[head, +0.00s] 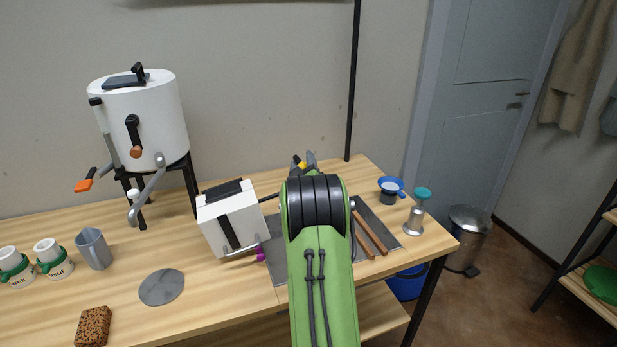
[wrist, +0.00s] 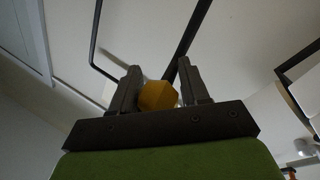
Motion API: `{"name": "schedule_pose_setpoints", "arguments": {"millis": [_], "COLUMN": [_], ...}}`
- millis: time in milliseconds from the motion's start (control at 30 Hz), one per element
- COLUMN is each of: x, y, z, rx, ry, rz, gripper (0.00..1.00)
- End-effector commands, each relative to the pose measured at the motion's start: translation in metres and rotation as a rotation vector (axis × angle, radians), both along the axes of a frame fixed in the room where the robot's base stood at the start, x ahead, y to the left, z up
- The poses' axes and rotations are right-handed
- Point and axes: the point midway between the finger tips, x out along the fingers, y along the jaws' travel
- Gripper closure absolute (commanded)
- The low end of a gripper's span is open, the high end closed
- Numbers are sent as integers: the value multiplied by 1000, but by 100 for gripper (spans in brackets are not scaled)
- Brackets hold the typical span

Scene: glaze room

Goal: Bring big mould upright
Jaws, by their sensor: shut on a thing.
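My gripper (head: 304,159) is beyond my green arm, above the right part of the bench. In the wrist view, its two dark fingers (wrist: 158,72) are shut on a small yellow faceted piece (wrist: 158,97), like a knob. The yellow piece also shows small in the head view (head: 300,163). A white block with black bands (head: 232,220), which looks like the big mould, leans at a tilt left of my arm. A thin dark bar (head: 269,198) runs from it towards my gripper; its far end is hidden, so I cannot tell whether it joins the yellow piece.
A white drum (head: 150,115) on a black stand is behind left. A grey disc (head: 162,287), grey jug (head: 94,248), mugs (head: 53,258) and speckled block (head: 93,327) lie left. Wooden-handled tools (head: 370,233), a blue dish (head: 391,186) and a teal-topped stamp (head: 417,211) stand right.

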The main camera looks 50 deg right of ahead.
Motion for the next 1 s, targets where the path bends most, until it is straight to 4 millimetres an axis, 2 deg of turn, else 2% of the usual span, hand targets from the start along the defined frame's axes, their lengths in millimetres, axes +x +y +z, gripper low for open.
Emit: {"name": "schedule_pose_setpoints", "arguments": {"millis": [33,300,1000], "x": [0,11,47], "y": [1,20,80], "z": [10,37,91], "rx": [-37,-154,-453], "ry": [3,69,247], "rz": [-5,-6,-7], "gripper": [100,100,100]}}
